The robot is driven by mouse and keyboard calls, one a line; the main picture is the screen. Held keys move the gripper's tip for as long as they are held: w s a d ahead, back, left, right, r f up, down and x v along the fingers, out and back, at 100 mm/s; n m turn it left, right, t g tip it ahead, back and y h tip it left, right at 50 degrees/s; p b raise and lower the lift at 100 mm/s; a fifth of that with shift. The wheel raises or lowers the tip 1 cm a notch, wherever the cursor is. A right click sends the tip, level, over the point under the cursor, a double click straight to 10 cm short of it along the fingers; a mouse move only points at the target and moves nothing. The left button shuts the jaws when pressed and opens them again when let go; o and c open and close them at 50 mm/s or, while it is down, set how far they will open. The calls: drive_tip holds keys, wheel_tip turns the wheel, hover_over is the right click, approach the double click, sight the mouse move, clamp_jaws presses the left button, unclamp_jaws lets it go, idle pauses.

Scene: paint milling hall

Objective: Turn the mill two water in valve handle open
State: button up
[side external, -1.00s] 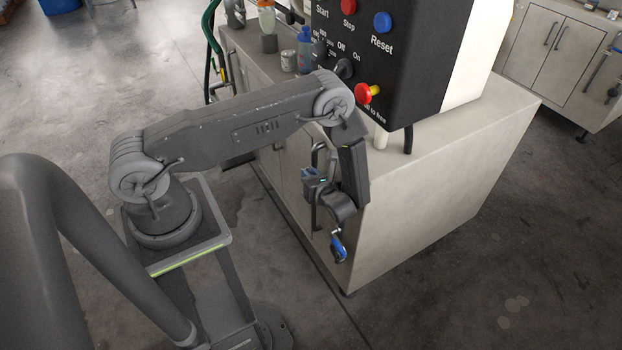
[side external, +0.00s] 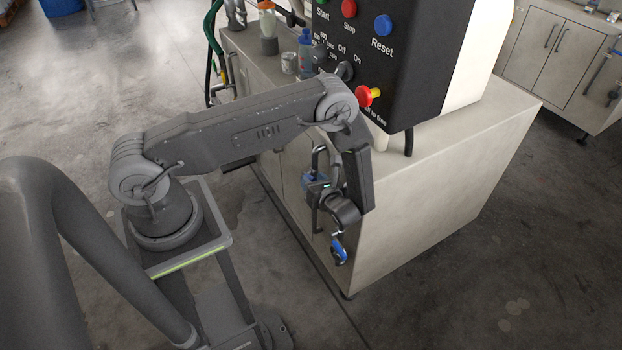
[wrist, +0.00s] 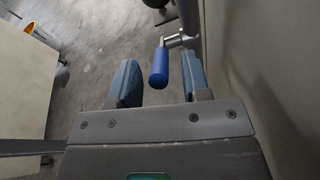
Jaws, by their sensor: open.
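In the wrist view a blue cylindrical valve handle (wrist: 159,68) joins a silver metal fitting (wrist: 178,40) by the wall on the right. My gripper (wrist: 160,75) is open, with one blue-grey finger on each side of the handle's line. The handle shows in the gap, and gaps show between it and both fingers. In the side external view my gripper (side external: 315,184) is low beside the cabinet front. A blue-gripped handle (side external: 340,248) shows below my wrist there; I cannot tell whether it is the same handle. My arm hides part of the cabinet front.
The pale cabinet (side external: 440,190) carries a black control box (side external: 385,70) with several buttons and a red-yellow knob (side external: 368,95). Dark bar-like handles (side external: 317,155) stand by the cabinet front. Bottles and a can (side external: 289,63) stand on top. Concrete floor (side external: 480,300) is open at right.

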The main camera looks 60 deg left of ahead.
drive_tip(key=v, duration=1.2)
drive_tip(key=s+a+f+m+t, duration=0.3)
drive_tip(key=s+m+t, duration=0.3)
drive_tip(key=m+t, duration=0.6)
drive_tip(key=w+a+m+g, duration=0.1)
drive_tip(key=w+a+g, duration=0.1)
drive_tip(key=w+a, duration=0.6)
drive_tip(key=a, duration=0.2)
drive_tip(key=shift+a+m+h, duration=0.4)
clamp_jaws()
